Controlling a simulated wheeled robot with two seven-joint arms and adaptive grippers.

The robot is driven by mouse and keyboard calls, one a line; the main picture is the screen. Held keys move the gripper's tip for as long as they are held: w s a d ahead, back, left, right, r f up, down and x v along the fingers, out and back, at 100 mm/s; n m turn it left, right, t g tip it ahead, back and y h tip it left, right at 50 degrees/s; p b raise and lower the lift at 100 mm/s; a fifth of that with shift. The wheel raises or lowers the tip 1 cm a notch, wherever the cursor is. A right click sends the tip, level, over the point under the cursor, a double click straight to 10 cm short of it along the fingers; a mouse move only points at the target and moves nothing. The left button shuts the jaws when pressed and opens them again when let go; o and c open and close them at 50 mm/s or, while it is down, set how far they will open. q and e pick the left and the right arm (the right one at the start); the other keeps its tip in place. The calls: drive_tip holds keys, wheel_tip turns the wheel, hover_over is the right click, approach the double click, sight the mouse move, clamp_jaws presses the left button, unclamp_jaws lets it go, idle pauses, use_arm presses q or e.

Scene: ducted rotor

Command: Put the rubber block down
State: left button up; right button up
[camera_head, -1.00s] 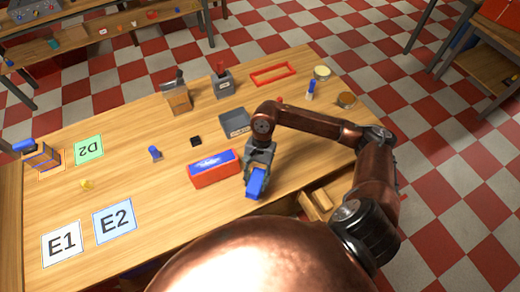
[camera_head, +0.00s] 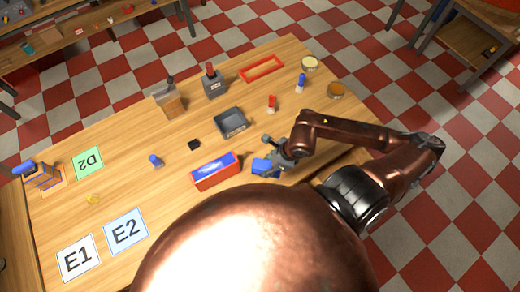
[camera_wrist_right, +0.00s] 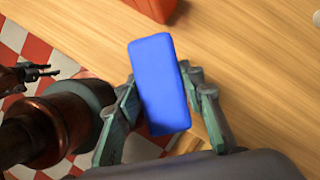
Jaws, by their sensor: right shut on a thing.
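The rubber block, a plain blue block (camera_head: 262,167), is held in my right gripper (camera_head: 274,160), near the front edge of the wooden table. In the right wrist view the block (camera_wrist_right: 158,85) sits between the two fingers of my right gripper (camera_wrist_right: 165,92), which are shut on its sides. Bare wood shows around it; I cannot tell whether its lower end touches the table. A dark pronged part at the left of the right wrist view looks like my left gripper (camera_wrist_right: 30,75); its opening is unclear. It does not show in the head view.
A red box with a blue top (camera_head: 216,172) stands just left of the block. Cards E1 (camera_head: 78,258), E2 (camera_head: 126,231) and D2 (camera_head: 89,162) lie left.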

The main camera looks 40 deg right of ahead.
drive_tip(key=w+d+f, duration=0.2)
drive_tip(key=w, duration=0.1)
drive_tip(key=w+d+f, duration=0.2)
drive_tip(key=w+f, duration=0.1)
drive_tip(key=w, duration=0.1)
drive_tip(key=w+d+f+p, duration=0.1)
drive_tip(key=w+d+f, duration=0.1)
drive_tip(key=w+f, duration=0.1)
drive_tip(key=shift+w+d+f, duration=0.1)
drive_tip(key=shift+w+f, duration=0.1)
drive_tip(key=shift+w+d+f, duration=0.2)
drive_tip(key=shift+w+f, duration=0.15)
drive_tip(key=shift+f, duration=0.15)
wheel_tip(320, 180, down, 3)
drive_tip(key=shift+r+p, duration=0.1)
drive_tip(key=shift+p, duration=0.35)
use_arm(q)
drive_tip(key=shift+s+r, duration=0.25)
drive_tip(key=shift+r, duration=0.25)
drive_tip(key=shift+s+r, duration=0.25)
drive_tip(key=shift+r, duration=0.2)
use_arm(e)
drive_tip(key=shift+f, duration=0.2)
drive_tip(key=shift+f, duration=0.1)
drive_tip(key=o, duration=1)
use_arm(q)
drive_tip(key=shift+s, duration=0.1)
